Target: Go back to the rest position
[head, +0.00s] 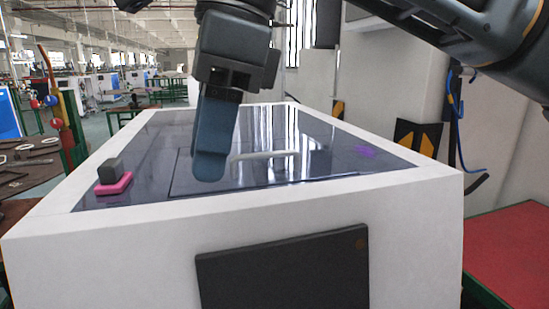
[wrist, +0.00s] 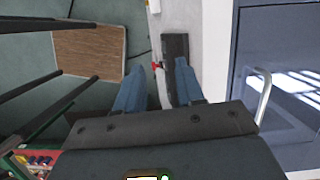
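My gripper (head: 209,168) hangs fingers-down over the dark top of the white generator cabinet (head: 130,245) in the head view, where one blue finger hides the other. In the wrist view my gripper (wrist: 159,75) shows two blue fingers spread apart with nothing held between them. A white bar handle (head: 265,155) on the dark glossy lid lies just right of the fingers in the head view. The handle (wrist: 263,97) also shows in the wrist view, right of the fingers. Whether the fingertips touch the top cannot be told.
A small grey block on a pink base (head: 113,178) sits at the top's left edge. A dark panel (head: 285,270) is on the cabinet's front. A red-topped table (head: 515,255) stands at right. Pipes and a workbench are at left. The air above the top's left side is clear.

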